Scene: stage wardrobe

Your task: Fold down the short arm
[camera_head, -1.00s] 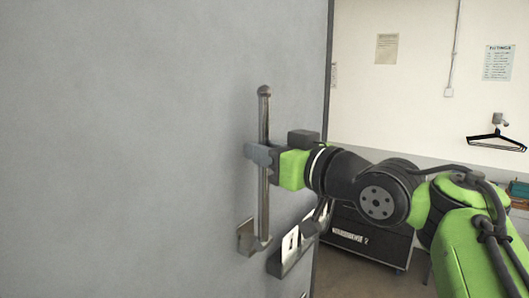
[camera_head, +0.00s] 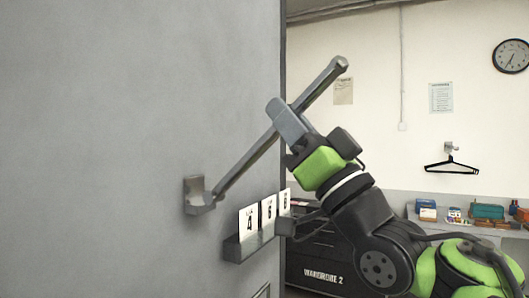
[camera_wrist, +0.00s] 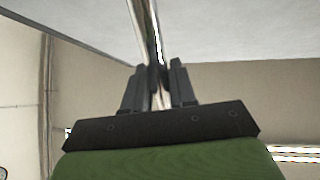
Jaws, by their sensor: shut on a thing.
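The short arm (camera_head: 243,167) is a metal bar with a knob at its free end, hinged at a bracket (camera_head: 197,196) on the grey panel. It slants up and away from the bracket to the right, out from the panel. My gripper (camera_head: 290,122) is shut on the bar, a little past its middle towards the knobbed end. In the wrist view the bar (camera_wrist: 145,30) runs between the two fingers of my gripper (camera_wrist: 159,88). The part of the bar between the fingers is partly hidden in the head view.
A small rack (camera_head: 249,243) with numbered cards is fixed to the panel (camera_head: 120,110) below and right of the bracket, close to my arm. A dark case (camera_head: 325,262) stands behind. A shelf with small boxes (camera_head: 489,212) and a black hanger (camera_head: 452,166) are at the right.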

